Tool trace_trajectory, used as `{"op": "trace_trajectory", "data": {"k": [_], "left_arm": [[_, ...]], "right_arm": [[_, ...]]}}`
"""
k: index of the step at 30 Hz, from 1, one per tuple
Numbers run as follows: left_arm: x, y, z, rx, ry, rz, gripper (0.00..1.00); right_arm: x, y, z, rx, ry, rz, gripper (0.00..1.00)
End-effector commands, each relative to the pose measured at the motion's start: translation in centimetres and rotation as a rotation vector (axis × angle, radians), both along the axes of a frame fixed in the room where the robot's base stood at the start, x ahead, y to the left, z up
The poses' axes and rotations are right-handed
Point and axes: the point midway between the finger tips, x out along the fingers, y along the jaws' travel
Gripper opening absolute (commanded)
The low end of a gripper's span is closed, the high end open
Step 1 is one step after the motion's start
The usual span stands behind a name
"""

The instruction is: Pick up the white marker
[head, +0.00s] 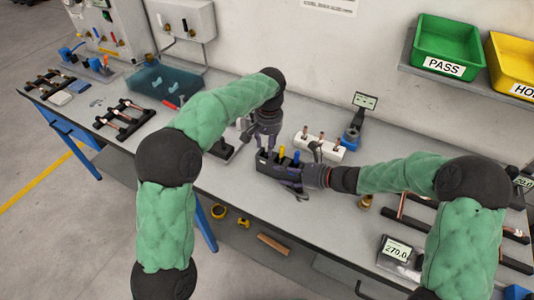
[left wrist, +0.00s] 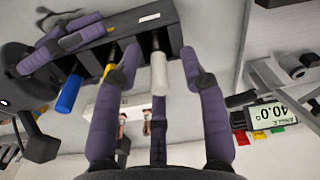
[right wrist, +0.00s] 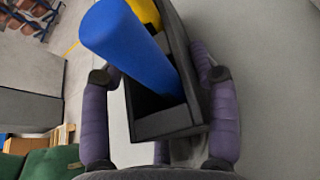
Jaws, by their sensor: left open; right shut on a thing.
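The white marker (left wrist: 158,73) stands in one end of a dark holder (head: 277,168) in the left wrist view. My left gripper (head: 266,141) is open. Its fingers (left wrist: 158,75) are spread around the white marker with gaps on both sides. My right gripper (head: 290,182) is shut on the dark holder, which also shows between its fingers in the right wrist view (right wrist: 150,124). A yellow marker (head: 282,151) and a blue marker (head: 296,157) stand in the same holder. In the head view my left gripper largely hides the white marker.
A white block (head: 325,150) with copper tubes stands behind the holder. A blue stand with a small display (head: 364,101) is beyond it. A digital readout (head: 396,249) and tube racks (head: 420,219) lie on the right.

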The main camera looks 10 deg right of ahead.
Motion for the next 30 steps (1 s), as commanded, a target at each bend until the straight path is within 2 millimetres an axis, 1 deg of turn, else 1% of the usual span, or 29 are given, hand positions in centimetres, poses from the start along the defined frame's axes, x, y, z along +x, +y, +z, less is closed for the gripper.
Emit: {"op": "trace_trajectory", "data": {"k": [2, 3, 5, 6, 7, 8, 17, 20, 23, 30], "left_arm": [[0.0, 0.0, 0.0, 0.000, 0.000, 0.000, 0.43], [0.0, 0.0, 0.0, 0.000, 0.000, 0.000, 0.40], [0.0, 0.0, 0.0, 0.000, 0.000, 0.000, 0.23], [0.0, 0.0, 0.0, 0.000, 0.000, 0.000, 0.12], [0.0, 0.0, 0.0, 0.000, 0.000, 0.000, 0.03], [0.0, 0.0, 0.0, 0.000, 0.000, 0.000, 0.00], [0.0, 0.0, 0.1, 0.000, -0.001, 0.000, 0.00], [0.0, 0.0, 0.4, -0.001, -0.002, 0.000, 0.00], [0.1, -0.1, 1.4, -0.001, -0.004, 0.000, 0.00], [0.1, -0.1, 5.7, -0.003, -0.003, 0.000, 0.00]], "right_arm": [[-0.1, 0.0, -0.3, -0.003, 0.007, -0.001, 0.25], [-0.1, 0.0, -0.3, -0.003, 0.007, -0.001, 0.25], [-0.1, 0.0, -0.3, -0.003, 0.007, -0.001, 0.25], [-0.1, 0.0, -0.3, -0.003, 0.007, -0.001, 0.25], [-0.1, 0.0, -0.3, -0.003, 0.007, -0.001, 0.25], [-0.1, 0.0, -0.3, -0.003, 0.007, -0.001, 0.25], [-0.1, 0.0, -0.3, -0.002, 0.006, -0.001, 0.25], [-0.1, 0.0, -0.3, -0.002, 0.005, 0.000, 0.25], [-0.1, 0.0, -0.3, -0.002, 0.005, 0.000, 0.25], [-0.1, 0.0, -0.3, -0.002, 0.005, 0.000, 0.25]]}}
